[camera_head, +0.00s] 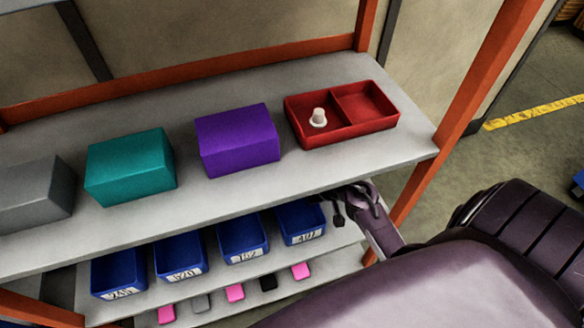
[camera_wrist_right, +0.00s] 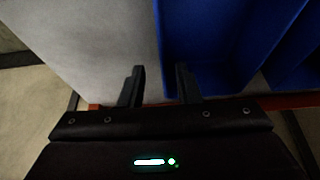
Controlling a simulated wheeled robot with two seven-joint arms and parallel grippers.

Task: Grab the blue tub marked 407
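The blue tub marked 407 (camera_head: 302,223) stands on the lower shelf, rightmost in the row of blue tubs, with its white label facing front. My right gripper (camera_head: 345,208) is at this tub's right end, just below the upper shelf's edge. In the right wrist view, my right gripper (camera_wrist_right: 160,85) is open, its two fingers apart. One finger lies over the blue tub (camera_wrist_right: 215,50), the other over grey shelf, with the tub's side wall running between them. I cannot tell whether they touch the wall. My left gripper is not in view.
Other blue tubs, including one marked 152 (camera_head: 242,237), stand to the left. The upper shelf (camera_head: 235,208) overhangs them and holds grey, teal (camera_head: 130,166) and purple (camera_head: 237,140) boxes and a red tray (camera_head: 341,137). An orange post (camera_head: 468,105) stands right.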

